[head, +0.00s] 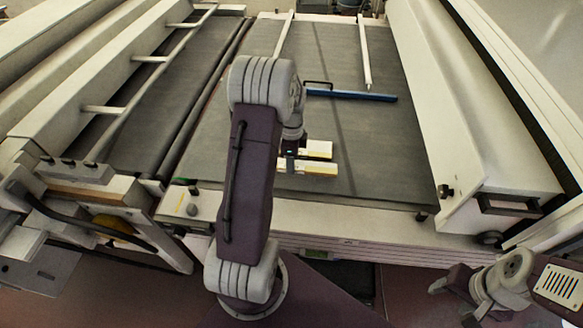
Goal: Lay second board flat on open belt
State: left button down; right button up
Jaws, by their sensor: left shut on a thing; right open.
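My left arm reaches up the middle of the head view, over the grey belt (385,165). My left gripper (291,160) is at the belt's near part, partly hidden by its own wrist. It is shut on a small white and yellow board (318,168). A second white and yellow strip (320,148) shows just beyond it, with a dark gap between. I cannot tell whether the held board touches the belt. My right gripper (443,282) is open and empty at the lower right, off the belt.
A blue bar (352,95) lies across the belt farther back, with a white rail (364,50) running away from it. A long white housing (445,100) borders the belt on the right. A darker belt (150,120) lies to the left. The right near belt is clear.

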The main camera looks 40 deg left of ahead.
pick_arm(q)
notch_tip(320, 180, down, 3)
jog(key=shift+s+d, duration=0.1)
jog(key=shift+f, duration=0.25)
jog(key=shift+f, duration=0.2)
jog(key=c, duration=0.8)
grip_release()
jog(key=shift+c, duration=0.2)
